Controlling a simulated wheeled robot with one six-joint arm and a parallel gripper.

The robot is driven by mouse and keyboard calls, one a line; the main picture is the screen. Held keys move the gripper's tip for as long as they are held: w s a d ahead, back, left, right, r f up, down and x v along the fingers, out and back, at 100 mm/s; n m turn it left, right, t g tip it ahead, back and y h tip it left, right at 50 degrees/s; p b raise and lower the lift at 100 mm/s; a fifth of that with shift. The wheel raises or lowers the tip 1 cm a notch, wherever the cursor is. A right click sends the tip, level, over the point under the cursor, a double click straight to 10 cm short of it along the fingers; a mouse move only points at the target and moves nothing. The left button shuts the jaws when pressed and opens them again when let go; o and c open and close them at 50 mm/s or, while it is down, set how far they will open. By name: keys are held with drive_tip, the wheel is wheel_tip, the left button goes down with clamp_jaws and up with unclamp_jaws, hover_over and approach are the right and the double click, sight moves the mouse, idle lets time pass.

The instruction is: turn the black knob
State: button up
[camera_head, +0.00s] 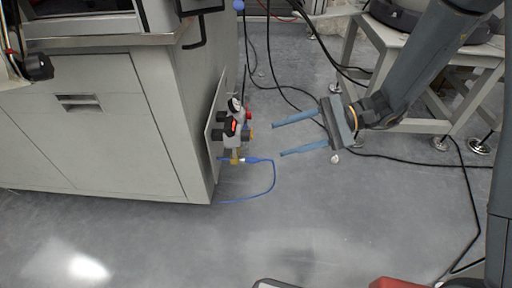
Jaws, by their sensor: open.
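A small valve assembly (236,136) is mounted on a plate on the side of the grey cabinet. It has dark round parts on its left side, red and brass parts, and a gauge-like part on top. I cannot tell for certain which dark part is the black knob (217,134). My gripper (277,140) is open and empty, with two long blue fingers, one above the other in the picture. The fingers point left at the assembly. Their tips appear a short way to its right, apart from it.
A blue hose (273,180) loops from the assembly's bottom to the floor. Black cables (390,160) run over the floor behind my gripper. The cabinet (95,125) fills the left, and a pale stand (400,45) is at the back right. The front floor is mostly clear.

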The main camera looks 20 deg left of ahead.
sight(246, 136)
drive_tip(key=w+a+f+m+t+y+b, duration=0.2)
drive_tip(key=w+a+f+y+b, duration=0.15)
drive_tip(key=w+f+b, duration=0.45)
drive_tip(key=b+x, duration=0.2)
drive_tip(key=x, duration=0.5)
drive_tip(key=shift+a+f+b, duration=0.35)
drive_tip(key=shift+f+b, duration=0.05)
drive_tip(key=shift+c, duration=0.2)
drive_tip(key=c, duration=1)
